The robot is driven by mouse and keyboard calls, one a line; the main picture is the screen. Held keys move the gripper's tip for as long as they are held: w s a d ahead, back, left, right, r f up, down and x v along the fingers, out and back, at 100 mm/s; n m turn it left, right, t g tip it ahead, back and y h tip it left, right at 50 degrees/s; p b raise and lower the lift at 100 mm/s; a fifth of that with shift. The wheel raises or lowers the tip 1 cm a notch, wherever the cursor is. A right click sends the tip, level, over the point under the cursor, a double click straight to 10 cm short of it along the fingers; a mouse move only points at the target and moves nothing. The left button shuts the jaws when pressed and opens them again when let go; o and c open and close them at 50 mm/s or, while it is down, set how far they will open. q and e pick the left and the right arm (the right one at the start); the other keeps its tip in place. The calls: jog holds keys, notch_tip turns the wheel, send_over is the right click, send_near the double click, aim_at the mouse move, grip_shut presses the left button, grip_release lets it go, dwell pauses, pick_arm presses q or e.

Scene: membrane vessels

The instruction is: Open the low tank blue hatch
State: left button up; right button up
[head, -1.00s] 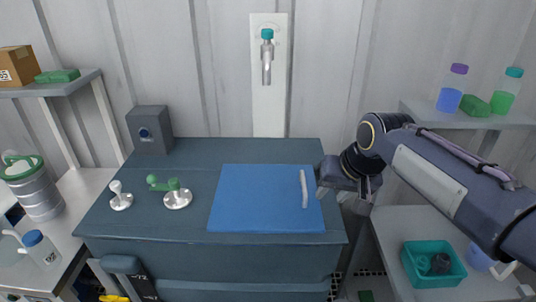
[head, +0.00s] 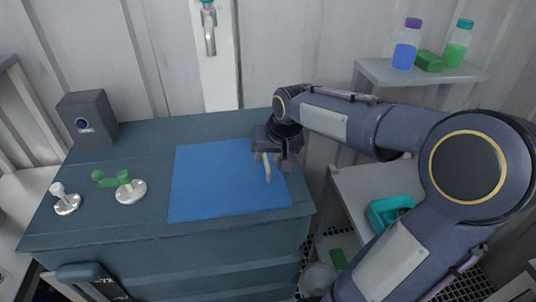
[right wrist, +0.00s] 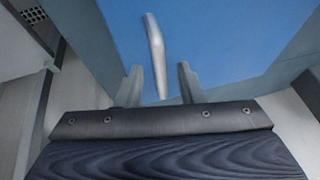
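The blue hatch (head: 222,185) lies flat and shut in the top of the low dark tank (head: 150,155). A pale bar handle (head: 267,168) stands near its right edge. My right gripper (head: 275,160) is over the hatch's right side at the handle and hides its far end. In the right wrist view, the handle (right wrist: 155,50) runs down between two open fingers (right wrist: 160,85), with a gap on each side. The blue hatch (right wrist: 220,40) fills the space beyond. My left gripper is not in view.
A green-handled valve (head: 125,188) and a white knob (head: 65,200) stand left of the hatch. A grey box (head: 88,120) sits at the back left. A shelf (head: 440,75) with bottles and a teal bin (head: 388,210) are at the right.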

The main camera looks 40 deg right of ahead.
grip_shut()
jog(key=shift+r, duration=0.15)
